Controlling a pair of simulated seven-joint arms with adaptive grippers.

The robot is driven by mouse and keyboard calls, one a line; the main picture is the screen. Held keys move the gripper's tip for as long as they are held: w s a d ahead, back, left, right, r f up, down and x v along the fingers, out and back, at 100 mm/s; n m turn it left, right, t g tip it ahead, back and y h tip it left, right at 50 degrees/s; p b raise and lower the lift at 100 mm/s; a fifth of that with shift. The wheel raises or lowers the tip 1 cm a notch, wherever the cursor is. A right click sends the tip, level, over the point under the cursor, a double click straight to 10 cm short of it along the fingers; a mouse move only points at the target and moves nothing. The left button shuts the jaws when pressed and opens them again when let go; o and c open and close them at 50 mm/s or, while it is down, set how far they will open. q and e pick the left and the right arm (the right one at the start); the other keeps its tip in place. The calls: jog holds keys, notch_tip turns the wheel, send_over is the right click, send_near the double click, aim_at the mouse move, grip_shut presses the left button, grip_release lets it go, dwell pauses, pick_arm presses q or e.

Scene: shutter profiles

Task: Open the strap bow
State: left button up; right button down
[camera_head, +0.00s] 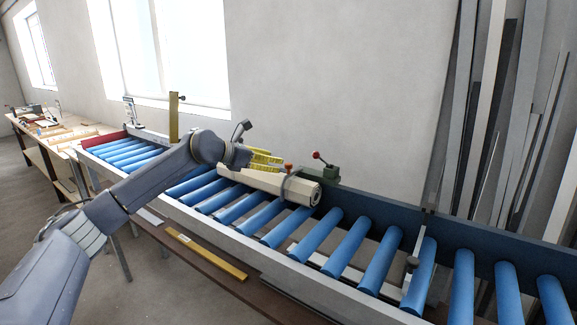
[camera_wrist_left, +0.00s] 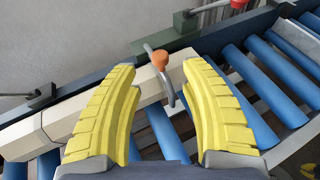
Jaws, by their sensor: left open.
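The strap bow (camera_head: 285,184) is a thin grey curved bar with an orange knob, lying across a beige profile (camera_head: 262,181) on the roller conveyor. In the left wrist view the bow (camera_wrist_left: 170,90) runs over the profile, with its orange knob (camera_wrist_left: 160,59) at the top. My left gripper (camera_head: 266,160) has yellow ribbed fingers and hangs over the profile beside the bow. In the left wrist view my left gripper (camera_wrist_left: 160,72) is open, with the knob and bow between its fingertips. I see no contact with them. My right gripper is not in view.
A green block (camera_head: 325,173) with a red-knobbed lever (camera_head: 318,156) stands behind the bow. Blue rollers (camera_head: 345,243) fill the conveyor; those to the right are mostly bare. A yellow upright (camera_head: 173,118) stands left. Long profiles (camera_head: 485,110) lean on the right wall.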

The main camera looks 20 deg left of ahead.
aim_at(288, 164)
pick_arm(q)
jog(key=x, duration=0.7)
jog(key=shift+w+d, duration=0.1)
jog(key=shift+w, duration=0.05)
jog(key=shift+o, duration=0.4)
grip_shut()
